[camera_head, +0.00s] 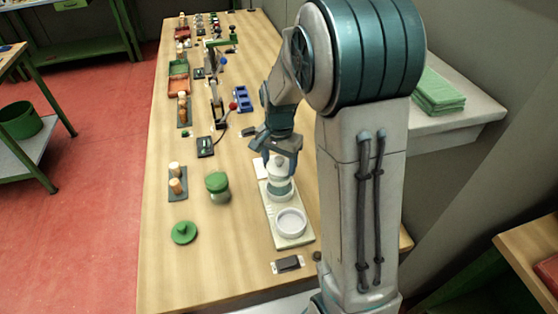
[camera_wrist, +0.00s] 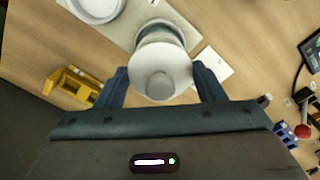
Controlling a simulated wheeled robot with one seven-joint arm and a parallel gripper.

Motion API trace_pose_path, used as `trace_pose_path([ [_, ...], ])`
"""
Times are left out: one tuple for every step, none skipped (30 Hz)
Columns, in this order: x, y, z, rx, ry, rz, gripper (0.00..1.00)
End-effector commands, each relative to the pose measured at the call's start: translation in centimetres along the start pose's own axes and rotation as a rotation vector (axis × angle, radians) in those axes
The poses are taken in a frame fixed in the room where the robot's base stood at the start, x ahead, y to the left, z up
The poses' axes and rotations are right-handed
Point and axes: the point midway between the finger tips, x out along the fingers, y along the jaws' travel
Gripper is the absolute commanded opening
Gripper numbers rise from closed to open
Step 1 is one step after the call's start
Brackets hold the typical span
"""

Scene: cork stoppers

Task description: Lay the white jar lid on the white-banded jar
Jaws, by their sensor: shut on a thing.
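The white jar lid (camera_head: 278,167) is a round disc with a knob on top; it also shows in the wrist view (camera_wrist: 161,84). My gripper (camera_head: 279,153) is shut on it, with one finger at each side in the wrist view (camera_wrist: 160,80). The white-banded jar (camera_head: 281,188) stands upright directly below the lid, on a pale board (camera_head: 267,217). The lid hides most of the jar's mouth. I cannot tell whether lid and jar touch.
A white round dish (camera_head: 291,221) sits on the board's near end. A green-lidded jar (camera_head: 217,188) and a loose green lid (camera_head: 184,232) stand to the left. A dark block (camera_head: 288,264) lies near the front edge. Cork stoppers (camera_head: 175,177) stand further left.

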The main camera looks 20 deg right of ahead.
Motion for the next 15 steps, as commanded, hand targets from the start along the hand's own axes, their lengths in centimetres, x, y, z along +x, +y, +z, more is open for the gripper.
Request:
trace_pose_path([
  [-0.01,0.00,-0.01,0.000,0.000,0.000,0.41],
  [-0.01,0.00,-0.01,0.000,0.000,0.000,0.41],
  [0.00,0.00,-0.01,0.000,0.000,0.000,0.41],
  [0.02,0.00,0.00,0.000,0.000,0.000,0.41],
  [0.04,0.00,0.00,0.000,0.000,0.000,0.41],
  [0.09,0.00,-0.01,0.000,0.000,0.000,0.41],
  [0.13,0.00,-0.01,0.000,0.000,0.000,0.41],
  [0.18,0.00,-0.01,0.000,0.000,0.000,0.41],
  [0.26,0.00,-0.01,0.000,0.000,0.000,0.41],
  [0.33,0.00,0.00,0.000,0.000,0.000,0.41],
  [0.39,0.00,0.00,0.000,0.000,0.000,0.41],
  [0.47,0.00,0.00,0.000,0.000,0.000,0.41],
  [0.53,0.00,0.00,0.000,0.000,0.000,0.41],
  [0.57,0.01,0.00,0.000,0.000,0.000,0.41],
  [0.61,0.01,0.00,0.000,0.000,0.000,0.41],
])
